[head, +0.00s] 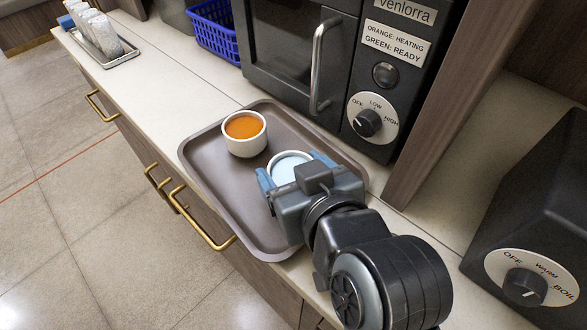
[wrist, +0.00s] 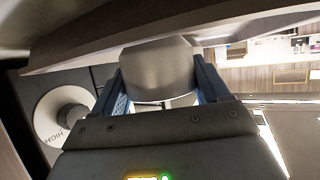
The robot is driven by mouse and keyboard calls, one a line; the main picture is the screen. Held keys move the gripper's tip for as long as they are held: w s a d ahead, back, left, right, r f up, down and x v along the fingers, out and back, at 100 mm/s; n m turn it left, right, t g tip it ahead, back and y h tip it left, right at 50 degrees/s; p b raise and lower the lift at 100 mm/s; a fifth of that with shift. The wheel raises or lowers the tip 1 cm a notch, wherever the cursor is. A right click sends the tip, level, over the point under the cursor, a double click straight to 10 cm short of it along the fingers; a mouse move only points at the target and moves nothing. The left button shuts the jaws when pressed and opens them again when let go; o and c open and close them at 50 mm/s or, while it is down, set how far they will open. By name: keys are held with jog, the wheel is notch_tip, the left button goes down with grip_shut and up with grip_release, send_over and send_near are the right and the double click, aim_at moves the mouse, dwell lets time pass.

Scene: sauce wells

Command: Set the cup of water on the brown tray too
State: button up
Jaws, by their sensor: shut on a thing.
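The brown tray (head: 211,187) lies on the counter in front of the microwave in the head view. A white cup of orange sauce or soup (head: 245,134) stands on its far left part. My gripper (head: 284,175) is over the right part of the tray, shut on the white cup of water (head: 289,163), whose pale blue surface shows between the blue fingers. In the wrist view the cup (wrist: 158,70) sits between both fingers. My gripper hides the cup's base in the head view, so I cannot tell whether it touches the tray.
The dark microwave (head: 287,45) stands right behind the tray. A blue basket (head: 214,32) and a holder with several wrapped rolls (head: 104,45) are farther left. A dark appliance with a dial (head: 532,230) is at the right. The tray's front left part is bare.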

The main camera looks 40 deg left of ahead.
jog(key=o, duration=0.7)
jog(key=shift+f, duration=0.15)
jog(key=o, duration=0.5)
jog(key=shift+d+r, duration=0.1)
jog(key=shift+r, duration=0.15)
jog(key=v, duration=1.1)
jog(key=shift+s+d+r, duration=0.15)
jog(key=shift+s+d, duration=0.05)
jog(key=shift+d, duration=0.1)
